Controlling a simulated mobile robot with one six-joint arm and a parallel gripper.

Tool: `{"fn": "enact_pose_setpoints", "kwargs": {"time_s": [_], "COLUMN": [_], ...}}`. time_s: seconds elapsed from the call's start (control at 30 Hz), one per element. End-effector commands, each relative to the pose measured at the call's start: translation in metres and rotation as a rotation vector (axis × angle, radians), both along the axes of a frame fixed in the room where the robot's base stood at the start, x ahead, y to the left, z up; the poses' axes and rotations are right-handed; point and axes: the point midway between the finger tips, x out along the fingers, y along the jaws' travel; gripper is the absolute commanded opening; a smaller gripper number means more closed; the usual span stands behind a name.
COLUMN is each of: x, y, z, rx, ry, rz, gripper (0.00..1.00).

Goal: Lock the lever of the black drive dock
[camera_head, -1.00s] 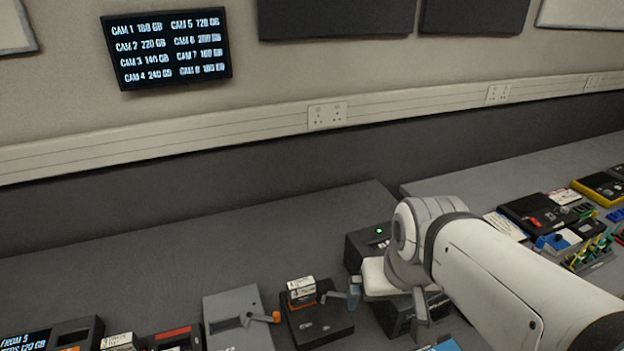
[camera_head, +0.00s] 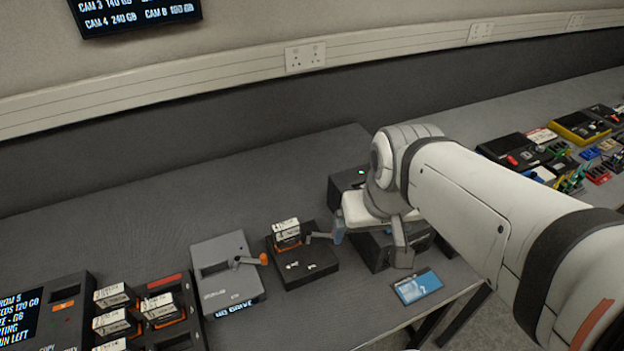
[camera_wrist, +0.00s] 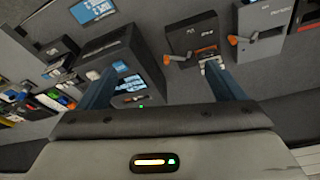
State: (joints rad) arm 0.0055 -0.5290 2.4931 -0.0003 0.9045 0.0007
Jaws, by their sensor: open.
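The black drive dock (camera_head: 308,270) stands on the bench, with a white-labelled drive (camera_head: 286,228) upright in its back left part. Its lever (camera_head: 319,236) sticks out sideways to the right in the head view. In the wrist view the black dock (camera_wrist: 188,38) is ahead, and the lever's orange end (camera_wrist: 166,60) shows between my fingers. My gripper (camera_wrist: 160,72) is open and empty, its right finger overlapping the drive in that view. In the head view my gripper (camera_head: 370,245) is just right of the dock, with one finger by the lever's end. Contact cannot be told.
A grey dock (camera_head: 225,280) with an orange-tipped lever stands left of the black one. A dark box (camera_head: 372,250) is under my wrist, and a blue card (camera_head: 418,287) lies near the bench edge. Drives crowd the left; the bench behind the docks is clear.

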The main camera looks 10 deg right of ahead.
Motion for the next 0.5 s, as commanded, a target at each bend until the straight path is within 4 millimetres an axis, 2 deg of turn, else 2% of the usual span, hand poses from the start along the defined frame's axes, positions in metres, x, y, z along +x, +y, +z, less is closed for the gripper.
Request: {"fn": "enact_pose_setpoints", "kwargs": {"time_s": [0.03,0.17,0.5], "x": [0.004,0.02,0.091], "y": [0.0,0.0,-0.002], "z": [0.001,0.002,-0.008], "rx": [0.002,0.012,0.049], "ry": [0.007,0.043,0.183], "rz": [-0.005,-0.028,-0.131], "gripper": [0.84,0.74,0.46]}}
